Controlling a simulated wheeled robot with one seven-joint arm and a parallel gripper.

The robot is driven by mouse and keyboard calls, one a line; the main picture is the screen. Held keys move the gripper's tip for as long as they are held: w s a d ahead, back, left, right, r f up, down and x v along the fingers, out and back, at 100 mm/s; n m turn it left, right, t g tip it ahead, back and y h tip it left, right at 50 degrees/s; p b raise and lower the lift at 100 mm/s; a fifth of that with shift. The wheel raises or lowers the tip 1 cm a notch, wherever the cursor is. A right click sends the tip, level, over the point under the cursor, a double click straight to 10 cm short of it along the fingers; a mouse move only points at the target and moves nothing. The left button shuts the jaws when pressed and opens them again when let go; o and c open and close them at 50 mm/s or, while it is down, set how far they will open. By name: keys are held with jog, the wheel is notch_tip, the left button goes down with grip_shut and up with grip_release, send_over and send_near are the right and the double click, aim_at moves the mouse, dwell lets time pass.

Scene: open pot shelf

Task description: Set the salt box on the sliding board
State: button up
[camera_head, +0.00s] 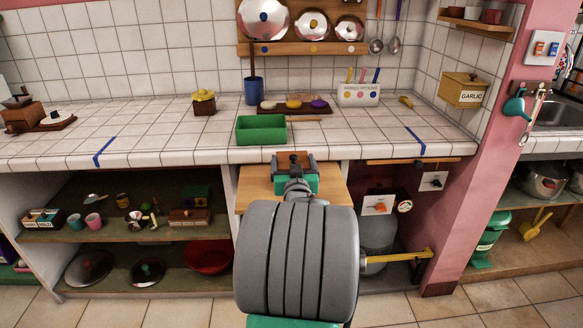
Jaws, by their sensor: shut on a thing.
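The sliding board (333,191) is a light wooden board pulled out below the counter's front edge, with bare wood on both sides of my arm. My gripper (293,163) is over the board, close to the counter edge. It is shut on a small dark brown wooden thing (293,157), which appears to be the salt box; no label shows on it. My wrist and arm hide its lower part and the middle of the board, so I cannot tell whether it touches the board.
An empty green tray (262,138) sits on the white tiled counter (160,135) just beyond the gripper. Behind it are a blue pot (253,98) and a dark board of small bowls (325,109). An open shelf (110,235) with cups and boxes is lower left.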

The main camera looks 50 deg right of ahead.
jog(key=shift+w+a+r, duration=0.15)
jog(key=shift+w, duration=0.05)
jog(key=shift+f, duration=0.25)
jog(key=o, duration=1.9)
jog(key=shift+s, duration=0.1)
jog(key=shift+r, duration=0.1)
jog(key=shift+s+r, duration=0.1)
jog(key=v, duration=1.2)
